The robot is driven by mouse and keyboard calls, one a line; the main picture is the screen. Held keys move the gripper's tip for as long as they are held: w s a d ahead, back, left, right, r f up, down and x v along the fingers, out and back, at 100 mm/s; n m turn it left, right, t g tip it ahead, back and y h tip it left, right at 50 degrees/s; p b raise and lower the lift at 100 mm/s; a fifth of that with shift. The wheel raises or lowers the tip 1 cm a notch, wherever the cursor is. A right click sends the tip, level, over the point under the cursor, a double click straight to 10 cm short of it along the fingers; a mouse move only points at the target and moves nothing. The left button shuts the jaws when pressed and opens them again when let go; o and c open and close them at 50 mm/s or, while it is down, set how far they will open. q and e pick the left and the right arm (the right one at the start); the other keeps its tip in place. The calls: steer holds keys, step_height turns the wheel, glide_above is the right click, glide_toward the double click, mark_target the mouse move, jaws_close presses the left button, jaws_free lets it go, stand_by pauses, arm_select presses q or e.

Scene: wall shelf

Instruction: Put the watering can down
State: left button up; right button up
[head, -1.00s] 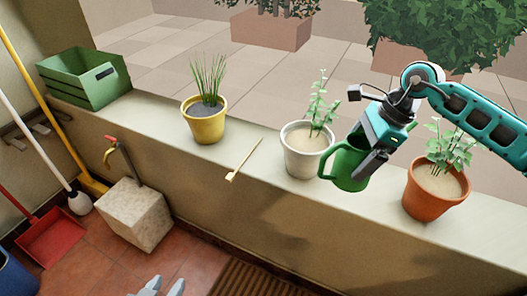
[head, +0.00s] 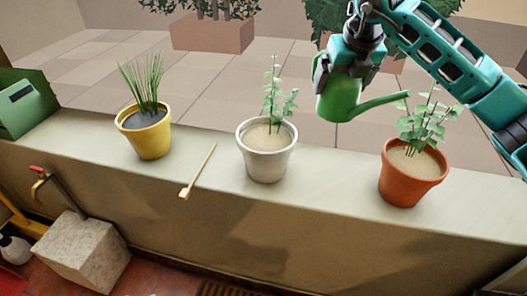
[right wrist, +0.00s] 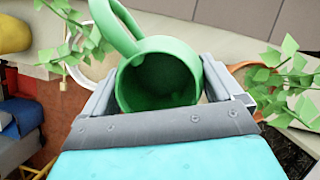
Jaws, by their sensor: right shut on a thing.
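The green watering can (head: 338,101) is held up in the air, between the white pot and the terracotta pot and above the ledge (head: 335,180). Its spout points right, toward the terracotta pot's plant. My right gripper (head: 342,80) is shut on the can's body. In the right wrist view, the can (right wrist: 155,82) sits between the two fingers (right wrist: 158,100), its open top facing the camera and its handle at the upper left. My left gripper is not in view.
On the ledge stand a yellow pot (head: 150,138), a white pot (head: 265,155) and a terracotta pot (head: 408,182), all with plants. A small wooden tool (head: 198,172) lies between yellow and white. A green crate (head: 25,108) is far left. The ledge between white and terracotta is bare.

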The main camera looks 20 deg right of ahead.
mark_target(337, 107)
step_height(337, 107, down, 6)
steer(key=shift+s+f+b, duration=0.1)
steer(key=shift+b, duration=0.8)
step_height(337, 107, down, 14)
steer(key=b, duration=0.3)
steer(key=shift+r, duration=0.25)
steer(key=shift+f, duration=0.25)
steer(key=shift+r, duration=0.1)
steer(key=shift+f+b, duration=0.2)
steer(key=shift+b, duration=0.2)
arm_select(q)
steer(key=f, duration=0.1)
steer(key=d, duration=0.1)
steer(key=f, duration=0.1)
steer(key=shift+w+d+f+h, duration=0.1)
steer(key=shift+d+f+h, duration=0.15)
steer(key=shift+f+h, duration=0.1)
arm_select(e)
steer(key=o, duration=0.8)
steer(key=shift+r, duration=0.1)
